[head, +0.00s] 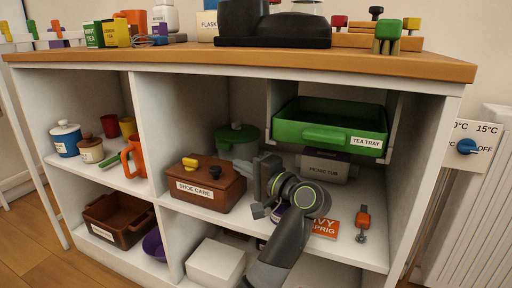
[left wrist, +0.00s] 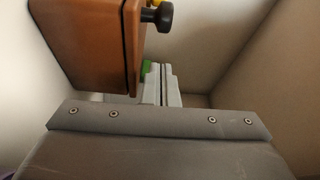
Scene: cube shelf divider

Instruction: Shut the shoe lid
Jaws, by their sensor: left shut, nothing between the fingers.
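The brown shoe care box (head: 198,196) stands on the middle shelf, with a white label on its front. Its brown lid (head: 212,170) lies over the top, with a black knob (head: 214,172) and a yellow piece (head: 190,163). In the left wrist view the box (left wrist: 90,40) appears turned on its side, with the knob (left wrist: 158,15) pointing right. A thin dark seam runs between box and lid; I cannot tell whether the lid is fully down. My left gripper (head: 246,172) is shut and empty, just right of the box. Its fingers (left wrist: 162,75) show beside the lid.
The green tea tray (head: 325,122) hangs above, right of my left arm. The picnic tub (head: 325,166) and a green-lidded pot (head: 237,138) stand behind. An orange packet (head: 326,228) and an orange-handled tool (head: 362,222) lie right. A white divider (head: 150,145) stands left of the box.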

